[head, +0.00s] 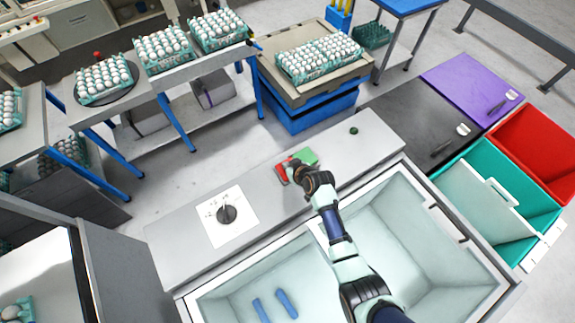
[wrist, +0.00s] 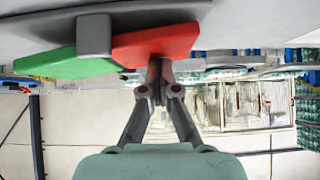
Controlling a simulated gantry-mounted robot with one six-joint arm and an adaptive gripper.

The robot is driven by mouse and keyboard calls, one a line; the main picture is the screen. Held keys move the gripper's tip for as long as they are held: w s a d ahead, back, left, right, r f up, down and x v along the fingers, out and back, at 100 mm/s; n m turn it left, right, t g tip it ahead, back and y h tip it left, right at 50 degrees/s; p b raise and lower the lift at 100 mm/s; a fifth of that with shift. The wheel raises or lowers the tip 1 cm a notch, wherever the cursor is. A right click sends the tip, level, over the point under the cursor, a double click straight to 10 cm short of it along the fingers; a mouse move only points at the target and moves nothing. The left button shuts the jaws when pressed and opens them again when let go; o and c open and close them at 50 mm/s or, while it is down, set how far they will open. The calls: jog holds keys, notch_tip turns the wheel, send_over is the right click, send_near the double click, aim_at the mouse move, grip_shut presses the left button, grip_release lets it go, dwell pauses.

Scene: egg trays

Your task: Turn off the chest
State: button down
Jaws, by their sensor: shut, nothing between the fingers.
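The chest (head: 399,174) stands open at the front, with a pale, deep inside. A grey panel (head: 265,185) runs along its far edge. On the panel is a switch with a red half (head: 282,174) and a green half (head: 309,156); in the wrist view, a grey middle piece (wrist: 94,35) lies between the red half (wrist: 155,46) and the green half (wrist: 65,64). My gripper (head: 297,172) is shut and empty at the red half. In the wrist view its fingertips (wrist: 160,72) meet the red half's edge; I cannot tell whether they press it.
A dial (head: 227,214) on a white plate sits left of the switch, and a small dark green round piece (head: 353,130) to its right. Two blue items (head: 287,303) lie inside the chest. A teal bin (head: 545,206) and a red bin (head: 540,145) stand right.

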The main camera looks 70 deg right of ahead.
jog(key=shift+s+a+f, duration=0.2)
jog(key=shift+a+f, duration=0.25)
jog(key=shift+f, duration=0.3)
jog(key=r+p, duration=0.1)
jog(key=r, duration=0.1)
jog(key=r+p, duration=0.4)
jog(key=shift+w+r, duration=0.25)
jog(key=shift+w, duration=0.1)
jog(key=v, duration=0.9)
jog(key=shift+a+f, duration=0.15)
jog(key=shift+a, duration=0.2)
jog(key=shift+w, duration=0.1)
